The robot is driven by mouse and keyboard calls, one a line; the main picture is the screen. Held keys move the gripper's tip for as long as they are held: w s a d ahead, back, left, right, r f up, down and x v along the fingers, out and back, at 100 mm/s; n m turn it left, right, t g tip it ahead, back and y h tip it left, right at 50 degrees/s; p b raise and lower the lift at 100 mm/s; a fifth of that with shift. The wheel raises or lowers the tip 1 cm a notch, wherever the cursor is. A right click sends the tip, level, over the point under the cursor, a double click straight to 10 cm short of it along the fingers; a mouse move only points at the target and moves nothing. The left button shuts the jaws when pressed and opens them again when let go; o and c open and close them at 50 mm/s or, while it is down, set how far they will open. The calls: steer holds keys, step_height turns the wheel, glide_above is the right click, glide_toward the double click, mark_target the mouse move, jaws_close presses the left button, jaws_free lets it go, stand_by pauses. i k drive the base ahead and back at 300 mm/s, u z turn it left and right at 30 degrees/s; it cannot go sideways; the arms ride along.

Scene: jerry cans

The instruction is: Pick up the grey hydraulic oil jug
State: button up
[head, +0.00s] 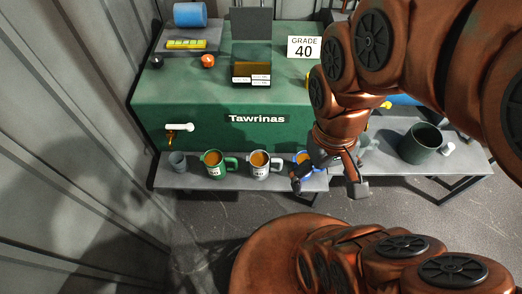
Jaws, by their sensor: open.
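No jug is clearly labelled as hydraulic oil. A grey-white mug (259,165) with brown liquid and a handle on its right stands on the low grey shelf (215,180). A large dark grey-green vessel (420,145) with a pale handle stands further right on the shelf. A small grey cup (178,163) is at the shelf's left end. I cannot tell which of these is the jug. My gripper (328,186) points down, open and empty, in front of the shelf between the grey-white mug and the large vessel.
A green mug (213,163) stands left of the grey-white one; a blue mug (301,156) is partly hidden by my gripper. The green Tawrinas tank (190,103) with a brass tap (172,133) rises behind. A corrugated wall (75,120) bounds the left. The floor (200,215) in front is clear.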

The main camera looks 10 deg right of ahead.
mark_target(259, 159)
steer(key=u, duration=2.65)
steer(key=k, duration=1.4)
steer(key=u, duration=0.85)
